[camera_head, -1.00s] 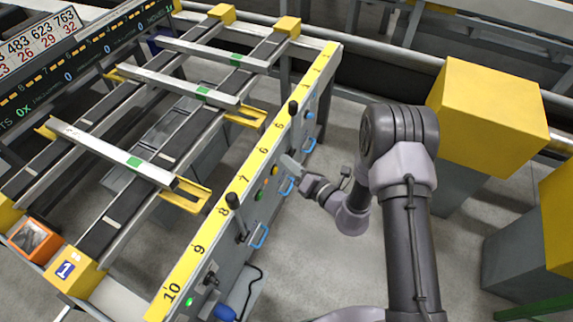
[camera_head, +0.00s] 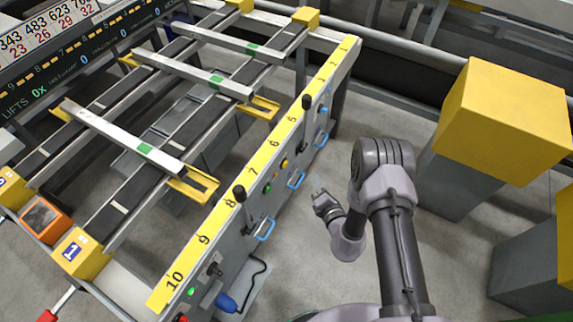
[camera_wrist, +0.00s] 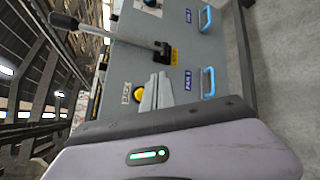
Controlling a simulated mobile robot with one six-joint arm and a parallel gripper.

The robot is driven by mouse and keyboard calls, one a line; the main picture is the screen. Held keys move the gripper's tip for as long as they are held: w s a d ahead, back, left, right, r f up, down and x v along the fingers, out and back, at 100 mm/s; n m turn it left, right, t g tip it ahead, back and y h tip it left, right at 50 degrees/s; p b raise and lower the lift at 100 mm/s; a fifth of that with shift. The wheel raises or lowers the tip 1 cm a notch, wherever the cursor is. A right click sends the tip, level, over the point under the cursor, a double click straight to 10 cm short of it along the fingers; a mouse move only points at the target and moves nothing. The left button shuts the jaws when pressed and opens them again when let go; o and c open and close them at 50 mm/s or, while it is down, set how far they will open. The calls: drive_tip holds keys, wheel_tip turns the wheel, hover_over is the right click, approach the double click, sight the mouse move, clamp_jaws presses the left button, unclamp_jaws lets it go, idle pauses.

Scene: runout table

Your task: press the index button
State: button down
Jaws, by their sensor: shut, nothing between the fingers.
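A round yellow button (camera_head: 284,163) sits on the grey side panel (camera_head: 240,222), next to a green button (camera_head: 267,188). In the wrist view the yellow button (camera_wrist: 139,94) is just left of my fingertips, with a small white label beside it that I cannot read surely. I cannot confirm from the lettering which button is the index one. My gripper (camera_head: 319,190) is shut and empty. It is apart from the panel, over the floor to the right of the buttons. In the wrist view my gripper (camera_wrist: 155,90) points toward the panel.
Levers with black knobs (camera_head: 239,192) (camera_head: 307,102) stand up along the panel. Blue handles (camera_head: 265,229) (camera_head: 296,179) stick out from it. A yellow-topped block (camera_head: 505,115) stands to the right.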

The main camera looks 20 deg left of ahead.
sight(285, 164)
drive_tip(key=a+b, duration=0.1)
drive_tip(key=a, duration=0.6)
drive_tip(key=shift+w+a, duration=0.15)
drive_tip(key=shift+w, duration=0.15)
drive_tip(key=shift+a, duration=0.1)
idle(1.6)
drive_tip(key=shift+a+b, duration=0.3)
